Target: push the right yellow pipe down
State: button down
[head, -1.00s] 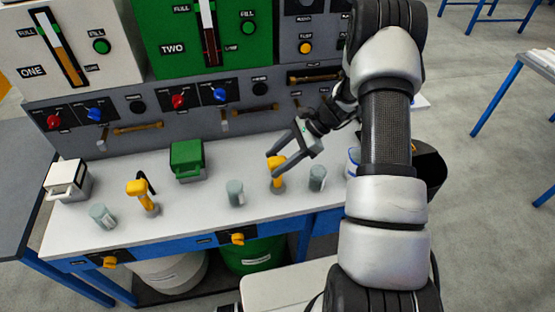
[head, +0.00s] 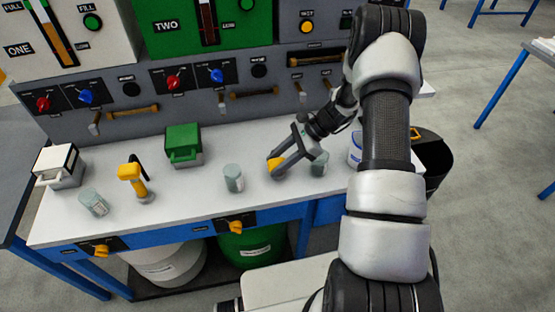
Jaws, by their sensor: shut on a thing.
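The right yellow pipe (head: 273,164) is on the white table, between two grey-green cups. Only part of its yellow top shows; my gripper hides the rest. My gripper (head: 277,168) is down at the pipe and shut on it, its fingers reaching in from the upper right. The left yellow pipe (head: 134,180) stands upright on the table at the left, with its bent yellow head on top and a dark hose or handle behind it.
A cup (head: 233,178) stands left of my gripper, and another cup (head: 319,163) stands close on its right. A green box (head: 184,144) and a white box (head: 59,164) stand further left. The control panel (head: 140,126) rises behind the table (head: 200,205).

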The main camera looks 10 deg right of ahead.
jog(key=shift+s+d+f, duration=0.1)
jog(key=shift+f, duration=0.15)
jog(key=c, duration=1.1)
grip_release()
jog(key=shift+r, duration=0.15)
jog(key=v, duration=1.7)
jog(key=shift+d+p, duration=0.1)
jog(key=shift+p, duration=0.25)
jog(key=shift+r, duration=0.15)
